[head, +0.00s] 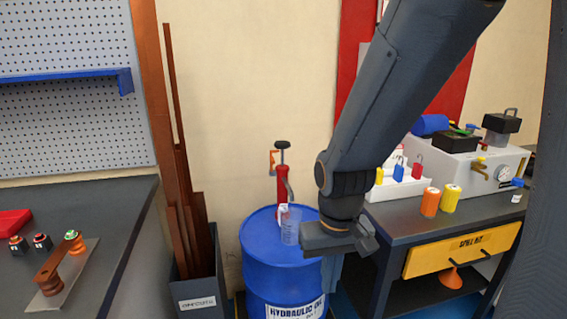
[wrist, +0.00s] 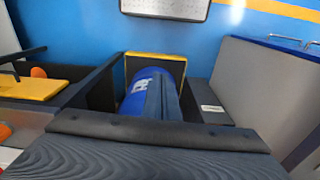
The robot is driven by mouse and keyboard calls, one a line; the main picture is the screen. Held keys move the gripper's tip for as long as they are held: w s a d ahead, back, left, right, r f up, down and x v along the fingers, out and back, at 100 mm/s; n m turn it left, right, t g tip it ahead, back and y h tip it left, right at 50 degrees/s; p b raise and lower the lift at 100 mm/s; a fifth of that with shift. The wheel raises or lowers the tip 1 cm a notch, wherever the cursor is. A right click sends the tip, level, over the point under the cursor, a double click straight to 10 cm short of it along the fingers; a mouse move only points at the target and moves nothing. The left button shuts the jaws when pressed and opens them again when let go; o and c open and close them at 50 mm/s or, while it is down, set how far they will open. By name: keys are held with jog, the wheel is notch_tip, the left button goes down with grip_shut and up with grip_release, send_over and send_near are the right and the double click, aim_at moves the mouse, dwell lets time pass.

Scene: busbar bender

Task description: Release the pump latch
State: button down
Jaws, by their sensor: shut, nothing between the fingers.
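The hand pump (head: 282,185) is red with a black handle on top, and it stands upright on the blue oil drum (head: 262,254). A small orange part (head: 273,158), which looks like the latch, is at the pump's upper left, below the handle. The pump and latch cannot be made out there.
A clear measuring jug (head: 291,226) stands on the drum close to the pump. A bin of copper bars (head: 198,284) is left of the drum. A bench with a yellow spill kit drawer (head: 462,250) is at the right. A dark worktable (head: 105,215) is at the left.

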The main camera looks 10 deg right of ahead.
jog(key=w+d+f+m+t, duration=0.1)
jog(key=w+d+m+t, duration=0.3)
jog(key=w, duration=1)
jog(key=w+d+r+m+t+y, duration=0.1)
jog(key=w+r+m+t, duration=0.1)
jog(key=w, duration=0.5)
jog(key=w+d+r+m+t+y+b, duration=0.1)
jog(key=w+r+m+t, duration=0.2)
jog(key=w+t, duration=0.3)
jog(key=w+d+r+m+t+y, duration=0.1)
jog(key=w+r+m+t+y, duration=0.1)
jog(key=w, duration=0.6)
notch_tip(320, 180, up, 2)
jog(key=shift+w+r+m+t, duration=0.15)
jog(key=shift+w+m+t, duration=0.1)
jog(key=shift+m+t, duration=0.65)
jog(key=w+a, duration=0.1)
jog(key=w, duration=0.2)
jog(key=w+a+p, duration=0.1)
jog(key=w+a, duration=0.1)
jog(key=w, duration=0.1)
jog(key=w+a+f, duration=0.1)
jog(key=w+a, duration=0.1)
jog(key=w, duration=0.1)
jog(key=shift+w+a, duration=0.25)
jog(key=shift+w, duration=0.1)
jog(key=shift+a+f+p, duration=0.15)
jog(key=shift+a+p, duration=0.2)
jog(key=shift+a, duration=0.1)
